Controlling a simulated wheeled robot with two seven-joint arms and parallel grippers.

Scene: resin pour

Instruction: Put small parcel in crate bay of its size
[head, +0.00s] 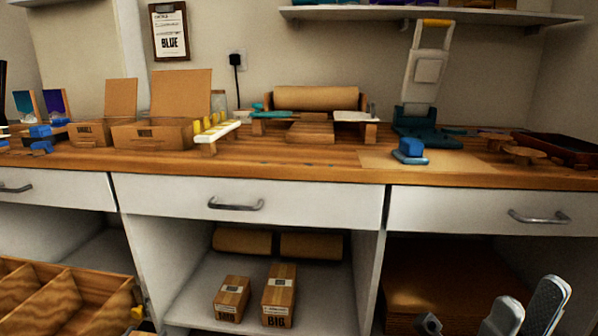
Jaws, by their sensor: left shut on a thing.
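The wooden crate (100,270) with divided bays stands at the lower left, cut off by the picture edge. My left gripper (148,323) is at the bottom edge beside the crate's right side, mostly out of view. It is shut on a brown thing, seemingly the small parcel (143,333), of which only a sliver shows. Two taped parcels stand upright in the open middle cubby: a shorter one (231,298) and a taller one marked BIG (279,295). My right gripper (527,312) is at the lower right, its grey fingers apart and empty.
The wooden worktop (290,163) above holds open cardboard boxes (151,132), a teal press (428,122) and a blue block (410,147). Drawers with metal handles (236,204) run below it. Brown rolls (242,241) lie behind the cubby parcels.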

